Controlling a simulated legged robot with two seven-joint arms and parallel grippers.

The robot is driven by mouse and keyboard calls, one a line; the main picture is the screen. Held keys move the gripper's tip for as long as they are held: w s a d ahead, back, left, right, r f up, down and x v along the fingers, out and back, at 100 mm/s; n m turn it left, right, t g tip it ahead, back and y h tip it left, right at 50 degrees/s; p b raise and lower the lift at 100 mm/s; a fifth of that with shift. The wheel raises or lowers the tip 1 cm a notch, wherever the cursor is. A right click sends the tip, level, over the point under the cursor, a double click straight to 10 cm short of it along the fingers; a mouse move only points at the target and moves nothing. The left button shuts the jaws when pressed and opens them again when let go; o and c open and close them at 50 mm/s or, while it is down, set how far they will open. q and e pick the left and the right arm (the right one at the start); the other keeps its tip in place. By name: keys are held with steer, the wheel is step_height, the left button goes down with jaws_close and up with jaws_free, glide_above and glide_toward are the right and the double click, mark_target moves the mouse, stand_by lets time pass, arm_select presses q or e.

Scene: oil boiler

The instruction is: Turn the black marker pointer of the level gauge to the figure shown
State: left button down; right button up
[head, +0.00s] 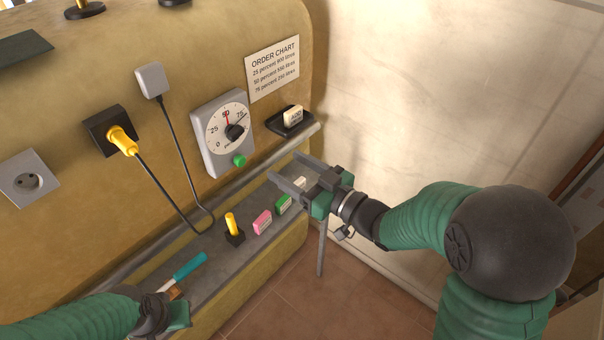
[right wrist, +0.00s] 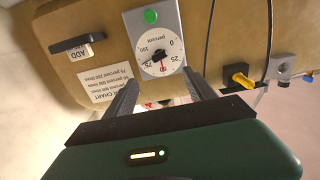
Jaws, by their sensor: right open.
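The level gauge (head: 211,155) is a grey box with a white percent dial. Its red needle (head: 227,119) points near 50. The black marker pointer, with its round black knob (head: 235,132), points up right near 75. In the right wrist view the gauge (right wrist: 174,18) appears upside down, its black knob (right wrist: 155,69) between the finger directions. My right gripper (head: 283,163) is open and empty, right of and below the gauge, apart from it. My left gripper (head: 172,308) is at the lower left near a teal-handled tool (head: 190,265); its jaws are unclear.
An order chart (head: 272,69) and a black holder (head: 285,128) with a white tag (head: 293,115) are right of the gauge. A green button (head: 238,160) is below the dial. Cables hang left.

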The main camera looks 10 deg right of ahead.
steer(key=shift+v, duration=1.55)
steer(key=b+v, duration=0.9)
steer(key=v, duration=0.7)
steer(key=shift+s+d, duration=0.25)
steer(key=shift+d, duration=0.05)
